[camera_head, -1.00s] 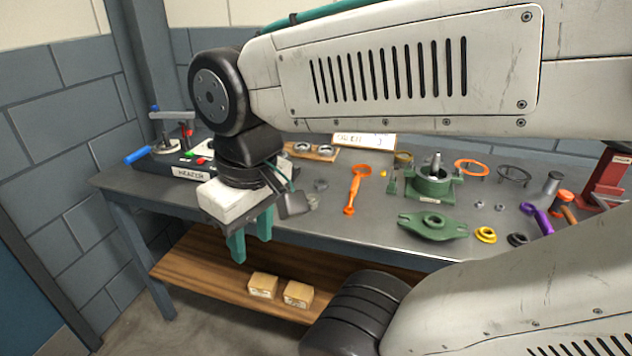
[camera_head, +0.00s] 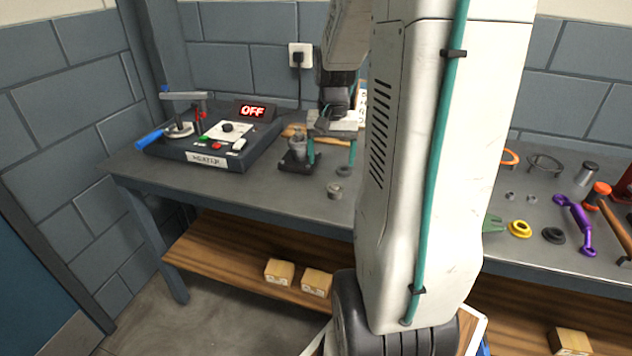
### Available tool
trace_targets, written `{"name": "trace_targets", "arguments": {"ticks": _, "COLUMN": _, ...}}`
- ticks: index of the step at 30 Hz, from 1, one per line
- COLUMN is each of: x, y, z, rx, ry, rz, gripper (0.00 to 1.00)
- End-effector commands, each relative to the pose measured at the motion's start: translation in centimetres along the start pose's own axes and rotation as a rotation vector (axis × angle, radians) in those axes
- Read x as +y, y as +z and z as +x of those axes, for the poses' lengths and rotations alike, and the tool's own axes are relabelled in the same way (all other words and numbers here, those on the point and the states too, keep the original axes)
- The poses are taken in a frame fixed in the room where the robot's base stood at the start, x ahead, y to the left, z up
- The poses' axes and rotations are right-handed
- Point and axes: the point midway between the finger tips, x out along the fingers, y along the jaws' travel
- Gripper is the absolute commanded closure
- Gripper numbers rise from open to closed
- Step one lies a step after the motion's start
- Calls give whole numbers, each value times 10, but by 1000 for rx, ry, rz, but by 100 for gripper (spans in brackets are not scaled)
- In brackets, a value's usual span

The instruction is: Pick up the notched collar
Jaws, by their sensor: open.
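Two small grey rings lie on the workbench in front of my gripper. The nearer, taller one (camera_head: 335,191) looks like the notched collar, though its notch is too small to make out. The flatter grey ring (camera_head: 343,170) lies just behind it. My gripper (camera_head: 332,155) points down over the bench with its teal fingers apart and nothing visible between them. It appears behind and above both rings, clear of the nearer one.
The heater (camera_head: 210,145), its display reading OFF, stands at the left. My arm hides the bench's middle. At right lie a yellow ring (camera_head: 519,229), a black ring (camera_head: 553,236) and a purple tool (camera_head: 577,222). The bench's front left (camera_head: 250,195) is clear.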

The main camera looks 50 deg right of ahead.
Motion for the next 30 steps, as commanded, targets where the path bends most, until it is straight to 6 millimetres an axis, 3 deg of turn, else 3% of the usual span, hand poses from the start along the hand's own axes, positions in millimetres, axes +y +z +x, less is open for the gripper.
{"name": "trace_targets", "arguments": {"ticks": 5, "x": 14, "y": -14, "z": 18, "rx": -7, "ry": 1, "rz": 53, "gripper": 23}}
{"name": "trace_targets", "arguments": {"ticks": 21, "x": 11, "y": -19, "z": 85, "rx": -8, "ry": 2, "rz": 50, "gripper": 23}}
{"name": "trace_targets", "arguments": {"ticks": 30, "x": 12, "y": -19, "z": 90, "rx": -5, "ry": 1, "rz": 50, "gripper": 23}}
